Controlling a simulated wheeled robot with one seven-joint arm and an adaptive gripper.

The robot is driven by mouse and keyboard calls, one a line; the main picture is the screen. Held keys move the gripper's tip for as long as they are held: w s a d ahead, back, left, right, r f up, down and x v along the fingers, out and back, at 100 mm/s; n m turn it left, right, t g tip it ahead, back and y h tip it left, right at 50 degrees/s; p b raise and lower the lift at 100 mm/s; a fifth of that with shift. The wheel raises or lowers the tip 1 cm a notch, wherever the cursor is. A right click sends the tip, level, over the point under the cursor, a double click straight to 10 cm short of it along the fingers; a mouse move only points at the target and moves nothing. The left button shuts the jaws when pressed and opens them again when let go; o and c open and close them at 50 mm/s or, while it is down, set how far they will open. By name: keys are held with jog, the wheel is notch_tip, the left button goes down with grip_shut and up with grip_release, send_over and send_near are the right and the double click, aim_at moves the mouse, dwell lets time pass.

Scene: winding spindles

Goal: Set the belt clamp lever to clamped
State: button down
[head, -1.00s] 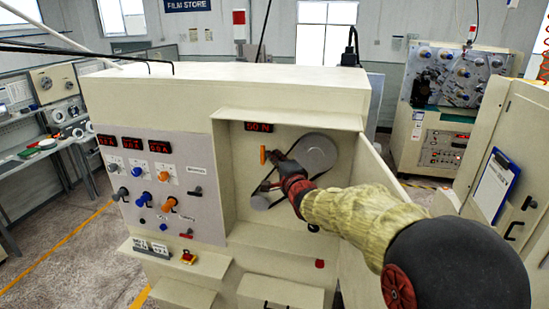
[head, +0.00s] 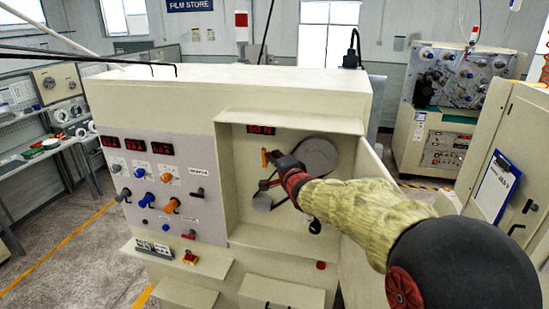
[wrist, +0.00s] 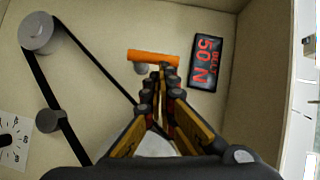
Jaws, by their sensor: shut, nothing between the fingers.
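The belt clamp lever is an orange bar (head: 264,158) on the back wall of the open recess, standing about upright below the display in the head view. In the wrist view the orange lever (wrist: 153,57) lies across the picture on a grey round pivot. My gripper (head: 273,161) is in the recess just right of the lever. In the wrist view my gripper's fingertips (wrist: 161,72) are together, empty, and at the lever's edge near its display-side end. I cannot tell whether they touch it.
A red "50 N" display (head: 260,129) is above the lever. A large grey pulley (head: 318,155) and a black belt (wrist: 93,75) are close by, partly hidden by my arm. The recess walls and open door (head: 372,185) bound the space. A control panel (head: 150,205) is left.

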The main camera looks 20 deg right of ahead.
aim_at(264, 153)
jog(key=shift+r, duration=0.1)
jog(key=shift+w+a+r+n+g, duration=0.2)
jog(key=shift+a+n+g, duration=0.1)
jog(key=shift+n+g, duration=0.25)
jog(key=shift+w+a+r+n+g+h, duration=0.15)
jog(key=shift+a+n+g+h, duration=0.1)
jog(key=shift+n+h, duration=0.2)
jog(key=shift+w+b, duration=0.1)
jog(key=shift+b, duration=0.9)
jog(key=n+b, duration=0.1)
jog(key=b, duration=0.4)
jog(key=a+n+g+h+b, duration=0.1)
jog(key=b, duration=0.4)
jog(key=shift+w+a+g+b, duration=0.25)
jog(key=shift+w+g+b, duration=0.05)
